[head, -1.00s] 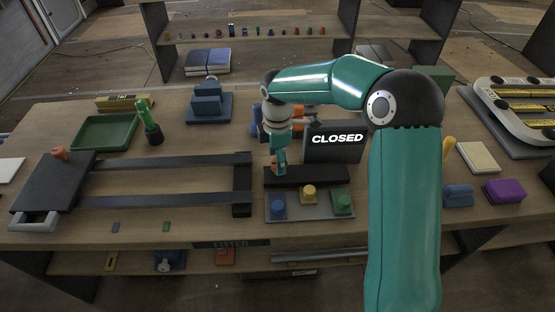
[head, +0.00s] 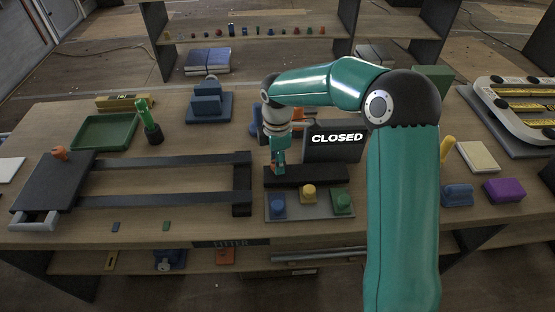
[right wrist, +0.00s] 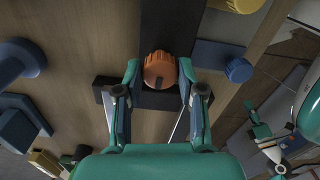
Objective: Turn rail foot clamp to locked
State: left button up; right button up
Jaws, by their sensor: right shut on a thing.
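An orange ribbed knob (right wrist: 159,70), which I take for the rail foot clamp, sits on a dark bar (head: 315,175) at the bar's left end in the head view. My right gripper (head: 277,168) points down over that end. In the right wrist view my right gripper (right wrist: 159,76) has one finger on each side of the knob and is shut on it. In the head view the gripper mostly hides the knob. I see no lock mark that shows its setting. My left gripper is not in view.
A panel (head: 310,206) with blue, yellow and green buttons lies just in front of the bar. A CLOSED sign (head: 336,139) stands behind it. A dark two-rail frame (head: 165,200) lies to the left. A green tray (head: 104,131) stands farther back.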

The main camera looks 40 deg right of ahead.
jog(key=m+b, duration=0.1)
jog(key=m, duration=0.3)
jog(key=shift+m, duration=0.3)
jog(key=m+b, duration=0.1)
jog(key=m, duration=0.3)
jog(key=shift+m, duration=0.3)
jog(key=m+b, duration=0.1)
jog(key=m, duration=0.3)
jog(key=shift+m, duration=0.3)
jog(key=shift+w+r+m+b, duration=0.1)
jog(key=shift+m+b, duration=0.4)
jog(key=shift+m, duration=1.5)
jog(key=o, duration=1.1)
jog(key=shift+o, duration=0.2)
